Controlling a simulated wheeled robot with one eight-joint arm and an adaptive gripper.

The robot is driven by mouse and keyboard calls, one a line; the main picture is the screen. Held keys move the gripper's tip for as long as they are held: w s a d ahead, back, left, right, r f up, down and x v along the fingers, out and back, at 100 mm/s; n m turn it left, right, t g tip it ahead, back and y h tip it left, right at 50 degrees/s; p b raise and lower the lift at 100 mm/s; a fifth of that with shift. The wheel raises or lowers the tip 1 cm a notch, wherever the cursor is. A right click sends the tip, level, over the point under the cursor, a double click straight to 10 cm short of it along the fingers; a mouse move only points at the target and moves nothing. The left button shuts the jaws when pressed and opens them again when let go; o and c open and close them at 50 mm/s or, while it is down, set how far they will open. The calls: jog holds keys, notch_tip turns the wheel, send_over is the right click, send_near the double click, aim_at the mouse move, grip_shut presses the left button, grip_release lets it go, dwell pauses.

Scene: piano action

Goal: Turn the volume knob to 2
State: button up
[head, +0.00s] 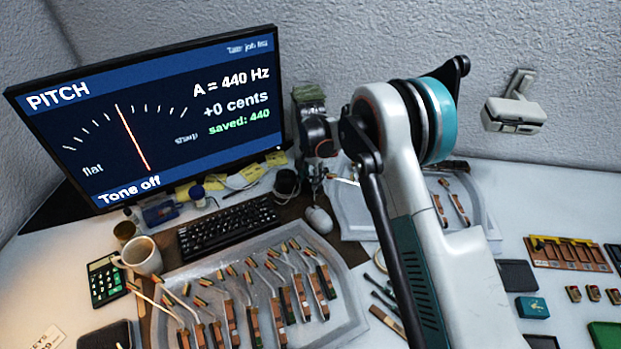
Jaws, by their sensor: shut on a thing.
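My gripper (317,186) is small in the head view, pointing down beside the right end of the monitor, behind the mouse. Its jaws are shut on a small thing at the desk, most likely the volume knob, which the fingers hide. I cannot read a knob pointer or any volume number. A round black object (287,183) stands just left of the fingers; I cannot tell what it is. The monitor (150,115) shows PITCH, A = 440 Hz, +0 cents, saved: 440 and "Tone off".
A keyboard (228,226) and a mouse (319,220) lie in front of my gripper. A grey tray (350,318) holds several piano hammers. A mug (142,256) and a calculator (104,280) stand at left. My arm covers the middle right of the desk.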

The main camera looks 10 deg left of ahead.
aim_at(310, 180)
jog(key=shift+m, duration=0.4)
jog(key=o, duration=1.1)
jog(key=shift+r, duration=4)
